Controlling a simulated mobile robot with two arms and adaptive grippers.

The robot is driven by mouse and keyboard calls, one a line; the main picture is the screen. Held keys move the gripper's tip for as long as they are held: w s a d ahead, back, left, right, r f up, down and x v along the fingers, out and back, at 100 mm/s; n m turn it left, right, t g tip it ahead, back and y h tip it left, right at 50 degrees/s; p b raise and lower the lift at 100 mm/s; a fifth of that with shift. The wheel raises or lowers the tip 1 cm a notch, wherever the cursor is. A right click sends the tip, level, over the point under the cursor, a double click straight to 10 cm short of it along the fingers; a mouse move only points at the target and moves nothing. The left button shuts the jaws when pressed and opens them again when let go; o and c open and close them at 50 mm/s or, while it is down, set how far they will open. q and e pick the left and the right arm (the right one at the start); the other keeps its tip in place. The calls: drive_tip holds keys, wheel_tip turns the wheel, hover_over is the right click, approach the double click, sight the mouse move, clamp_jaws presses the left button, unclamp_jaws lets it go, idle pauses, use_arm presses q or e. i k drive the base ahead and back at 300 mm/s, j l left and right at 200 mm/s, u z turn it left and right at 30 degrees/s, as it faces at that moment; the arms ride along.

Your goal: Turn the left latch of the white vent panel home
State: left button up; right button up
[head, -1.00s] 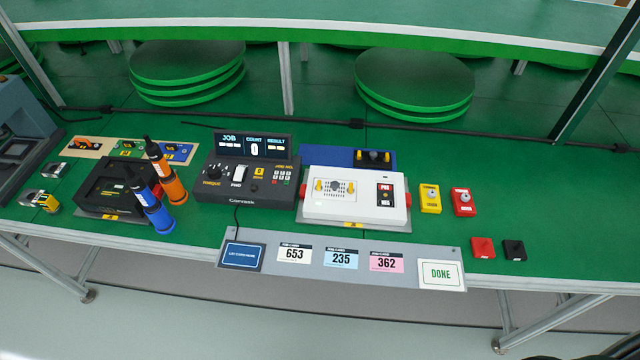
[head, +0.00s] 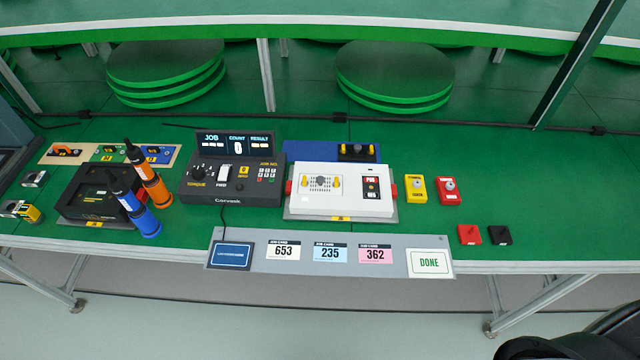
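The white vent panel (head: 345,205) lies on the green bench, right of the black controller box. It has a vent grille (head: 320,182) with a yellow latch on each side. The left latch (head: 304,181) and the right latch (head: 337,182) both look upright, but they are too small to tell how far each is turned. Red parts show at the panel's left and right sides. Neither of my grippers is in view.
A black controller (head: 232,185) and orange (head: 152,182) and blue (head: 140,213) screwdrivers stand left of the panel. Yellow (head: 416,189) and red (head: 447,191) boxes sit right. A grey card strip (head: 400,244) lies in front. The bench at far right is clear.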

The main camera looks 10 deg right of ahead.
sight(319, 185)
drive_tip(key=l+z, duration=0.15)
drive_tip(key=l, duration=0.5)
drive_tip(key=i+l+z, duration=0.1)
drive_tip(key=l, duration=0.5)
